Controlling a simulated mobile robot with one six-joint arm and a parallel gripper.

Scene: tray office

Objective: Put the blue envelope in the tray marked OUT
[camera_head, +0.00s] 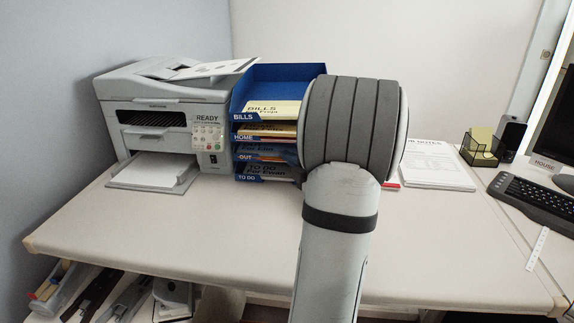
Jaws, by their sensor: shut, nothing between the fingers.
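A stack of blue letter trays (237,100) stands right of the printer, labelled from top to bottom BILLS, HOME, OUT and TO DO. The OUT tray (246,157) is third from the top. Something dark bluish with lettering shows in its opening; I cannot tell if this is the blue envelope. No blue envelope can be made out for certain elsewhere. My arm rises from the bottom centre, and its large grey joint covers the right side of the stack. My gripper is not visible.
A white printer (165,105) stands left of the trays with paper in its output. A notes pad (438,165), a mesh holder with sticky notes (481,150) and a keyboard (535,200) lie to the right. The front of the desk (200,240) is clear beside my arm.

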